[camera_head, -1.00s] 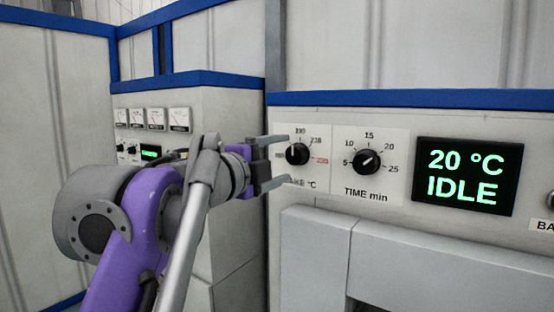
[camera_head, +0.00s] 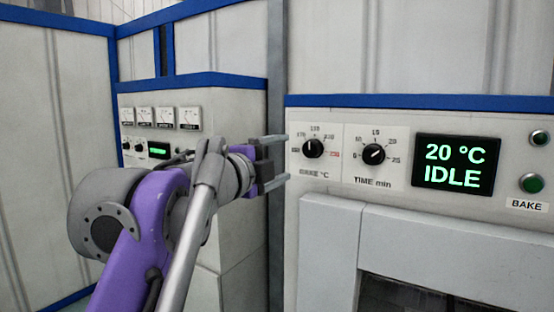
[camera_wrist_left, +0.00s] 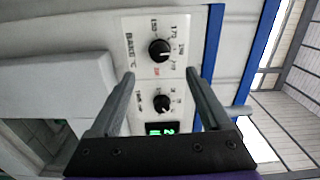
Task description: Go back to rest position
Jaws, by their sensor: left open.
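My left gripper (camera_head: 276,163) is open and empty in the head view, just left of the oven's front panel. The black bake temperature knob (camera_head: 313,148) is to the right of its fingertips, apart from them. The left wrist view shows the two open fingers (camera_wrist_left: 160,95), with the temperature knob (camera_wrist_left: 160,50) beyond them and the time knob (camera_wrist_left: 162,103) between them. The time knob (camera_head: 374,154) is further right in the head view. My right gripper is in neither view.
The oven display (camera_head: 455,165) reads 20 °C IDLE. Two green buttons (camera_head: 532,183) are at its right, one labelled BAKE. The oven door (camera_head: 420,240) is below. A grey cabinet with gauges (camera_head: 160,117) stands behind my left arm. Walls with blue trim close the back.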

